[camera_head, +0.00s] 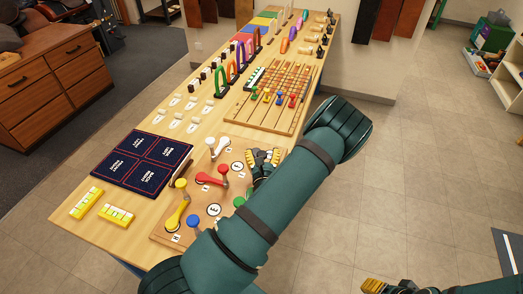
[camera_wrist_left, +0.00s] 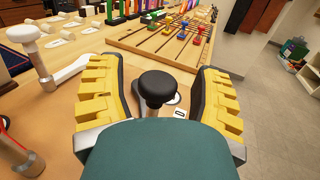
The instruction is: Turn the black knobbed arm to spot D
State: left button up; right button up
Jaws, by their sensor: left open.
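The black knobbed arm (camera_wrist_left: 158,86) shows in the left wrist view as a round black knob on a post. My left gripper (camera_wrist_left: 157,98) is open, with one yellow-padded finger on each side of the knob and gaps between. In the head view my left gripper (camera_head: 263,158) is over the right side of the wooden board (camera_head: 160,232), and my arm hides much of that side. A small lettered tag (camera_wrist_left: 180,112) lies just right of the knob's post; its letter is hard to read. My right gripper (camera_head: 388,287) is only partly visible at the bottom edge.
On the board stand a white-knobbed arm (camera_head: 213,144), a red one (camera_head: 210,178), a yellow one (camera_head: 178,208) and a blue knob (camera_head: 194,221). A dark blue mat (camera_head: 142,160) and yellow blocks (camera_head: 86,203) lie left. A peg rack (camera_head: 270,98) stands beyond.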

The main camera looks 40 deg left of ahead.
pick_arm(q)
jog(key=v, duration=1)
jog(key=shift+f, duration=0.2)
